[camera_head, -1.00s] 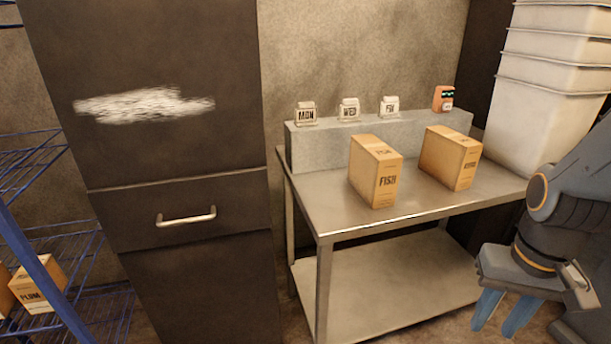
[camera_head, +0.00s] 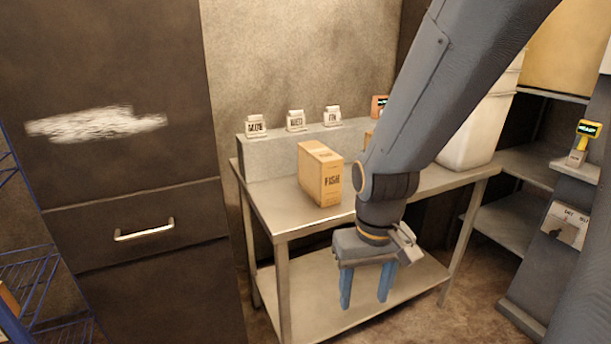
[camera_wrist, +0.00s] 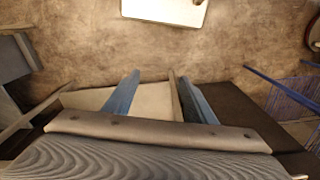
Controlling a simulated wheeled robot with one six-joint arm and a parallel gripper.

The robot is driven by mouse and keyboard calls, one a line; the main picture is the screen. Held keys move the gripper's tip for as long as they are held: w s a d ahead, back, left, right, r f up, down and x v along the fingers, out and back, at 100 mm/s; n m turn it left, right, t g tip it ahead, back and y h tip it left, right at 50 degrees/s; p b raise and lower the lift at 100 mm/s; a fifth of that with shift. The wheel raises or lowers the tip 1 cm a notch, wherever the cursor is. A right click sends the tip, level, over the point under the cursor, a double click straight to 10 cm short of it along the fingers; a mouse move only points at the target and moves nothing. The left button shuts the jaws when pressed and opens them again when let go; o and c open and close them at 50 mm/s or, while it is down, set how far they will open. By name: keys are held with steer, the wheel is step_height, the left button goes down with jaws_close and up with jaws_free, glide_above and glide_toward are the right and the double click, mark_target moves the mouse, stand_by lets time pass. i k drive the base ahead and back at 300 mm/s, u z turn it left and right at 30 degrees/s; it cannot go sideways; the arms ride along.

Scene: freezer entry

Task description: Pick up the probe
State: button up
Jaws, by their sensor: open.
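A yellow handheld device with a dark lit display (camera_head: 588,129), which looks like the probe, stands upright in a small holder (camera_head: 576,158) on a pale ledge at the far right. An orange device with a lit display (camera_head: 379,105) sits on the grey ledge behind the steel table, partly hidden by my arm. I cannot be sure which is the probe. My gripper (camera_head: 366,302) is open and empty, pointing down in front of the table, well apart from both. Its blue fingers also show in the wrist view (camera_wrist: 158,82), with floor beyond.
The steel table (camera_head: 272,219) bears a FISH box (camera_head: 321,174); another box is mostly hidden behind my arm. White day tags (camera_head: 296,121) line the ledge. White bins (camera_head: 480,128) and shelves (camera_head: 520,178) stand right, a dark cabinet (camera_head: 130,190) left. A blue rack (camera_head: 45,290) is at far left.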

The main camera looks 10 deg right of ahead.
mark_target(587, 129)
steer(key=z, duration=2)
steer(key=i, duration=1)
